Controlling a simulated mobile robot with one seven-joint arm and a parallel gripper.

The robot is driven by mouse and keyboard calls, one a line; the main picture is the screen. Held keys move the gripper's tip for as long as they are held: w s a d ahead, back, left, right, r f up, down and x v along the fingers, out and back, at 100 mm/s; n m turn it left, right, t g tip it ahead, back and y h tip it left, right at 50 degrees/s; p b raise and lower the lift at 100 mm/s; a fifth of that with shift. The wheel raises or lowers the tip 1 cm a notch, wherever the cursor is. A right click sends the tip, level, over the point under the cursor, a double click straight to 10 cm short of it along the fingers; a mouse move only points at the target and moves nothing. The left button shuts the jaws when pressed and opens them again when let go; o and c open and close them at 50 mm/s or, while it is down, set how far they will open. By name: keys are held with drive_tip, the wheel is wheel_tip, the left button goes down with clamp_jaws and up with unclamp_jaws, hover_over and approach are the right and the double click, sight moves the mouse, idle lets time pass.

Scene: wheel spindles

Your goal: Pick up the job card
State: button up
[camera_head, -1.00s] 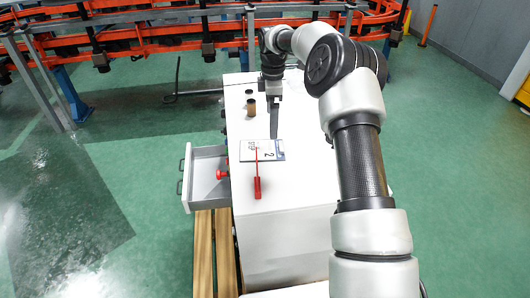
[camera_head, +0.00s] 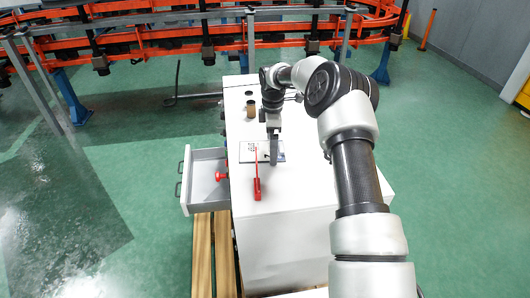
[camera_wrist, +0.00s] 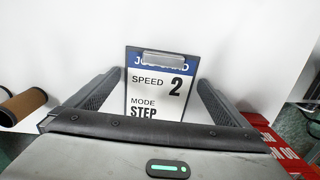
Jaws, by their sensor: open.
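The job card (camera_head: 247,151) is a white clipboard-like card with a blue header and a metal clip. It lies on the white cabinet top (camera_head: 290,190). In the wrist view the job card (camera_wrist: 157,95) reads "SPEED 2, MODE STEP", and its lower end is hidden by my gripper body. My gripper (camera_wrist: 160,77) is open, with one finger to each side of the card and gaps between. In the head view my gripper (camera_head: 273,158) points down over the card's right part. Its exact height above the card cannot be told.
A red-handled tool (camera_head: 257,188) is close to the card's near side; red with white lettering (camera_wrist: 278,145) shows at lower right in the wrist view. A brown cylinder (camera_head: 251,109) stands farther back. An open drawer (camera_head: 205,200) on the left holds a red item (camera_head: 220,176).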

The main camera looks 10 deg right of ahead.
drive_tip(key=shift+r, duration=0.1)
drive_tip(key=c, duration=0.9)
